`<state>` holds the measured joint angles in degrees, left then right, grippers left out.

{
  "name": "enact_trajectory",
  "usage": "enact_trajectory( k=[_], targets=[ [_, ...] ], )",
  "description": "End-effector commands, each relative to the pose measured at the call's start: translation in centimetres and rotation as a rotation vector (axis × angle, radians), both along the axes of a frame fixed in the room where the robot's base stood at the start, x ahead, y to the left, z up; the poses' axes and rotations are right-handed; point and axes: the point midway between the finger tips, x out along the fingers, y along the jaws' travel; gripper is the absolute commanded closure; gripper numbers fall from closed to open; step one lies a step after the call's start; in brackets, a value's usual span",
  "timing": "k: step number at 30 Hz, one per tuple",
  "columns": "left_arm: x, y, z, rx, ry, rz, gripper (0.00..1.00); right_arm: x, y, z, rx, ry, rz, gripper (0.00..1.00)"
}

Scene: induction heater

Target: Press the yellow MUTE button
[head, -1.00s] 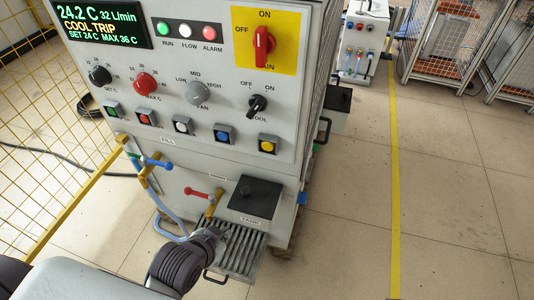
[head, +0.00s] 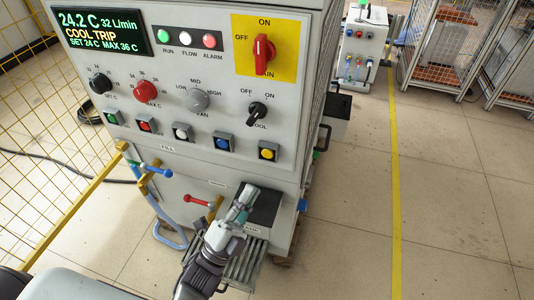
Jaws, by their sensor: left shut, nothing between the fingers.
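The yellow button (head: 268,152) is the rightmost in the lower row of square push buttons on the machine's front panel. Its label is too small to read. My left gripper (head: 247,190) is in front of the black tank lid, below and a little left of the yellow button, apart from it. Its fingers are shut with nothing between them and point up toward the panel. The yellow button is fully visible. My right gripper is not in view.
Beside the yellow button are blue (head: 223,141), white (head: 182,132) and red (head: 146,124) buttons. A black knob (head: 257,112) sits above. The red-handled valve (head: 200,200) and blue-handled valve (head: 154,167) stick out at left. The display (head: 101,32) reads COOL TRIP.

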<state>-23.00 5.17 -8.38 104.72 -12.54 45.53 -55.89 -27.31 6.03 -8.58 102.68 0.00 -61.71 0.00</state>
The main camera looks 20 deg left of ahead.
Motion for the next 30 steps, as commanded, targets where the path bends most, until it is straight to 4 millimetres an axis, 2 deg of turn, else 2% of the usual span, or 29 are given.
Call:
enact_trajectory(
  k=[6,17,23,30],
  targets=[
    [-1.3,-0.4,0.7,0.025,-0.111,-0.001,1.0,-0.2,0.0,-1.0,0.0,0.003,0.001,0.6],
    [-1.3,-0.4,0.7,0.025,-0.118,-0.002,1.0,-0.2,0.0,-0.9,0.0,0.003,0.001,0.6],
    [0.0,-0.4,0.6,0.026,-0.12,-0.002,1.0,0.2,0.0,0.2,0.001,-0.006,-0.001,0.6],
    [3.4,-0.5,0.6,0.027,-0.12,-0.001,1.0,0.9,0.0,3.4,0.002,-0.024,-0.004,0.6]
  ],
)
